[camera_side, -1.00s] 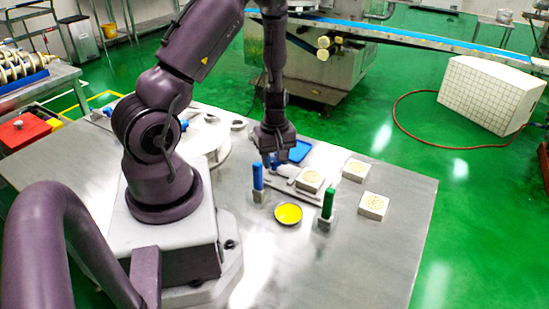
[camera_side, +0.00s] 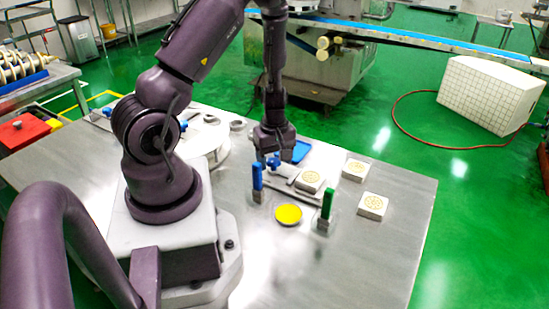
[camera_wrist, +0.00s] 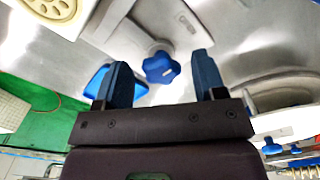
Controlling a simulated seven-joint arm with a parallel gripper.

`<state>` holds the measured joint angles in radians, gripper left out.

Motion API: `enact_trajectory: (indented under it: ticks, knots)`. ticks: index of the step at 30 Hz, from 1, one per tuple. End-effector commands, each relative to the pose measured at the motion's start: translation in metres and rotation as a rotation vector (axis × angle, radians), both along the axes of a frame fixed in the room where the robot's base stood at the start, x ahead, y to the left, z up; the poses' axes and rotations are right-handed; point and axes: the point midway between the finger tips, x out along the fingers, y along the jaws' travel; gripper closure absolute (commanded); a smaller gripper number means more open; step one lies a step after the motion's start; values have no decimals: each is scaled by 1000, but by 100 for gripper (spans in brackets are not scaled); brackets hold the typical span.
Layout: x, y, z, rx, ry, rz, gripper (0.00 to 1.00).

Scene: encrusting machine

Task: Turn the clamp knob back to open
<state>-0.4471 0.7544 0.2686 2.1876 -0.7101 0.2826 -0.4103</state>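The clamp knob (camera_wrist: 161,67) is a blue, lobed star-shaped knob in the upper middle of the wrist view, on a grey metal clamp arm (camera_wrist: 130,28). In the side view the blue knob (camera_side: 273,161) shows small, just under my gripper (camera_side: 272,152). In the wrist view my gripper (camera_wrist: 162,72) is open, with one dark blue finger on each side of the knob. Gaps show between the knob and both fingers, and nothing is held. Whether the fingertips are level with the knob or above it cannot be told.
A patterned white block (camera_side: 309,181) sits by the clamp, with two similar blocks to its right. Blue-handled (camera_side: 257,178) and green-handled (camera_side: 327,204) tools stand upright near a yellow dish (camera_side: 288,214). A blue tray (camera_side: 300,151) lies behind. The table's front right is clear.

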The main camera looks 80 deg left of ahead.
Motion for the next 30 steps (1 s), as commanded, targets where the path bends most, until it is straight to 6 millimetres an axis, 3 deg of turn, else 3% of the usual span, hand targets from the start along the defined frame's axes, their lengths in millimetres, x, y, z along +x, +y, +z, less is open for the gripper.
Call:
enact_trajectory:
  ticks: [8, 21, 30]
  knots:
    - [1, 0, 14, 3, -2, -4, 36]
    - [1, -1, 106, 1, -6, -4, 36]
    - [0, 0, 129, 0, 0, -1, 36]
